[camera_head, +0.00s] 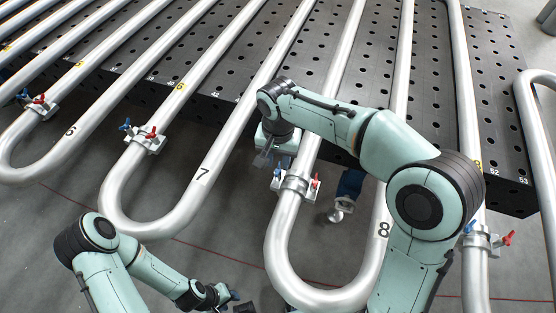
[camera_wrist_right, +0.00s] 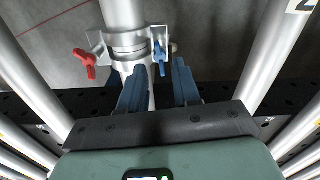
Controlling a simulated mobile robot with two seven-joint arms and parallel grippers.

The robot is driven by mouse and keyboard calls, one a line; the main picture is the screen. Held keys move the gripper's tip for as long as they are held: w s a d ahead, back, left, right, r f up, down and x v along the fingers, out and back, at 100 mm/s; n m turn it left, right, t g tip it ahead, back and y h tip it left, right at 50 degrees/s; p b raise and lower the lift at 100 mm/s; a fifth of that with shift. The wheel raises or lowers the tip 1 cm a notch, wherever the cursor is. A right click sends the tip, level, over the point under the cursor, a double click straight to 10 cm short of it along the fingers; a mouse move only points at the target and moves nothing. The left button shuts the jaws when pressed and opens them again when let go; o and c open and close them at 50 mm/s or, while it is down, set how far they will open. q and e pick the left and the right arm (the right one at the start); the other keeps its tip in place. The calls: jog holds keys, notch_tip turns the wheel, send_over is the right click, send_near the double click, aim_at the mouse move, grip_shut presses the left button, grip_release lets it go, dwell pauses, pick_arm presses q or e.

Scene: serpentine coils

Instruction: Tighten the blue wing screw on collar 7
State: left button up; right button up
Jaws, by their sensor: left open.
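A silver collar (camera_head: 297,185) clamps the pipe below my right gripper (camera_head: 272,157); its number does not show clearly. It also shows in the right wrist view (camera_wrist_right: 125,45). Its red wing screw (camera_head: 316,183) is on the right in the head view and on the left in the wrist view (camera_wrist_right: 86,62). The blue wing screw (camera_wrist_right: 158,52) is just beyond the gap between my right fingertips, apart from both as far as I can tell. My right gripper is open and empty. My left gripper (camera_head: 232,297) is open, low in the head view, away from the collars.
Other collars with red and blue screws sit on neighbouring pipes to the left (camera_head: 145,140) and right (camera_head: 482,240). U-bends marked 7 (camera_head: 190,195) and 8 (camera_head: 383,240) flank the area. A dark perforated plate (camera_head: 350,80) lies behind the pipes. Grey floor shows below.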

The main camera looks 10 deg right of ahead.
aim_at(278, 168)
pick_arm(q)
jog(key=shift+w+r+p, duration=0.45)
jog(key=shift+r, duration=0.2)
jog(key=shift+w+r+p, duration=0.45)
jog(key=shift+r, duration=0.15)
pick_arm(e)
notch_tip(278, 168, up, 11)
jog(key=shift+r, duration=0.2)
pick_arm(q)
jog(key=shift+s, duration=0.1)
